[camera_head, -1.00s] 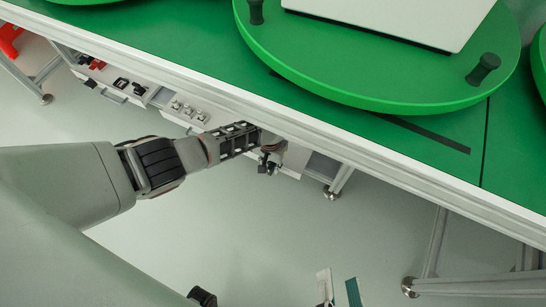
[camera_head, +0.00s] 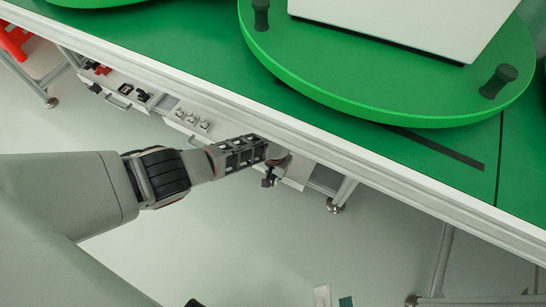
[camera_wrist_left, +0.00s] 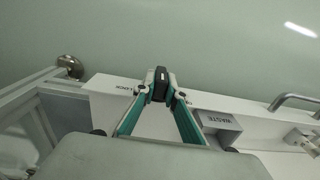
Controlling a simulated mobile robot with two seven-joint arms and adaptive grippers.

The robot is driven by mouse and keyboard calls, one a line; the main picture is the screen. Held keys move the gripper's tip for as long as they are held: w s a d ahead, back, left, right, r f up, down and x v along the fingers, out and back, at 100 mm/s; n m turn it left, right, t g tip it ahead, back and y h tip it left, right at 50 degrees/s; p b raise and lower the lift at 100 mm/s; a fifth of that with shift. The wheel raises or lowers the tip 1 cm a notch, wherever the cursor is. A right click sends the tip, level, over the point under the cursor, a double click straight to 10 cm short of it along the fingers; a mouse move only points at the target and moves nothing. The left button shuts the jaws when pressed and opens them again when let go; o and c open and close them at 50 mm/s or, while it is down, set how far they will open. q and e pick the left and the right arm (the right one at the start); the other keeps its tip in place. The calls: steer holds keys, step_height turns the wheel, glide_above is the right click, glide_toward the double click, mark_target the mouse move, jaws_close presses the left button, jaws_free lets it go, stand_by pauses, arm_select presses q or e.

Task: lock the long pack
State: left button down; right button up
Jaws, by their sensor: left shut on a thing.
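A large white box (camera_head: 400,22), perhaps the long pack, lies on a green turntable (camera_head: 350,95) at the top of the head view; its top edge is cut off. My left gripper (camera_head: 269,178) is below the bench's front edge, over the drawers. It is shut on a small black piece (camera_head: 267,183). In the left wrist view the gripper (camera_wrist_left: 160,90) has its fingertips on either side of the black piece (camera_wrist_left: 160,82).
Two black knobs (camera_head: 497,81) stand up from the turntable rim. Drawers under the bench hold small black pieces (camera_head: 133,91), red pieces (camera_head: 103,70) and pale pieces (camera_head: 194,121). A bin marked WASTE (camera_wrist_left: 222,121) sits beside the left gripper. Open floor lies in front.

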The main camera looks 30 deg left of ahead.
arm_select(q)
steer(key=shift+d+y, duration=0.2)
steer(key=shift+y, duration=0.3)
steer(key=shift+s+f+y, duration=0.15)
steer(key=shift+y, duration=0.65)
steer(key=c, duration=2.1)
jaws_free()
